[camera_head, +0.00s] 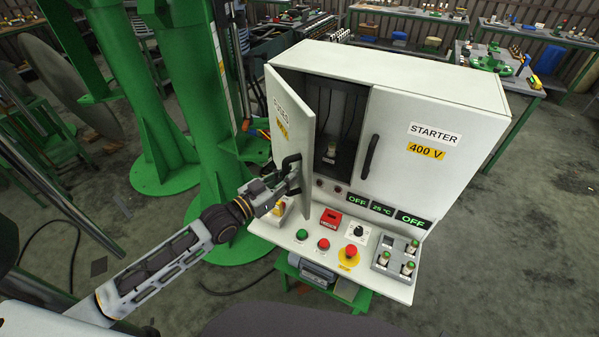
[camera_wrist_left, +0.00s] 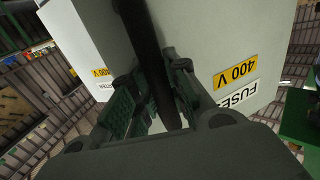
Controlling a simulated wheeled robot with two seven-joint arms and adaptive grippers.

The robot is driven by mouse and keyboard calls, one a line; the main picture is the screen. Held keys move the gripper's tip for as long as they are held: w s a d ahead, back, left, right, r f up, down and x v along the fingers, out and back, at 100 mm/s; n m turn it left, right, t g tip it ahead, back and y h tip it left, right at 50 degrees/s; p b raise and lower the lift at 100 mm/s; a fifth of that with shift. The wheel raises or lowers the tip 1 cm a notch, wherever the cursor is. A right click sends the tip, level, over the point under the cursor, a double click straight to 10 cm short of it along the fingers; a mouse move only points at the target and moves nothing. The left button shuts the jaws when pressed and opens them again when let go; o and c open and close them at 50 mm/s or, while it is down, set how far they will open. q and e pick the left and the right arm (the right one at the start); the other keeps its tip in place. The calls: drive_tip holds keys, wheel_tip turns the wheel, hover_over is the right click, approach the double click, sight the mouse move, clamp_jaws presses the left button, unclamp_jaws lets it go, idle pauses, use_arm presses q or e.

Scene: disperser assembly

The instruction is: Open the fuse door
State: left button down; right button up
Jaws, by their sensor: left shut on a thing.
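The fuse door (camera_head: 291,137), a white panel with a FUSES label and a yellow 400 V sticker, stands swung partly open on the left side of the white cabinet. My left gripper (camera_head: 287,178) is shut on the black handle of the fuse door. In the left wrist view the dark handle (camera_wrist_left: 148,50) runs between the gripper's fingers (camera_wrist_left: 158,105), and the fuse door (camera_wrist_left: 215,50) fills the upper right. Behind the door, the dark compartment (camera_head: 335,120) shows cables and a fuse holder at its bottom. My right gripper is not in view.
The closed starter door (camera_head: 430,135) with its black handle is beside the opening. The control panel (camera_head: 278,232) below carries buttons, a red emergency stop (camera_head: 350,251) and a tray of fuses (camera_head: 396,257). A green machine column (camera_head: 190,100) stands close on the left.

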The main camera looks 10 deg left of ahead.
use_arm(q)
drive_tip(key=shift+s+a+f+p, duration=0.1)
drive_tip(key=shift+s+a, duration=0.15)
drive_tip(key=shift+a, duration=0.35)
drive_tip(key=shift+s+a+p, duration=0.1)
drive_tip(key=shift+s+a, duration=0.1)
drive_tip(key=shift+a, duration=0.35)
drive_tip(key=shift+s+a+f+p, duration=0.1)
drive_tip(key=shift+s+a, duration=0.15)
drive_tip(key=shift+a, duration=0.35)
drive_tip(key=c, duration=1.7)
unclamp_jaws()
drive_tip(key=o, duration=0.3)
drive_tip(key=shift+s+r, duration=0.1)
drive_tip(key=shift+r, duration=0.05)
drive_tip(key=shift+o, duration=0.2)
drive_tip(key=shift+a, duration=0.15)
drive_tip(key=v, duration=1.1)
drive_tip(key=shift+s+a, duration=0.15)
drive_tip(key=shift+s, duration=0.2)
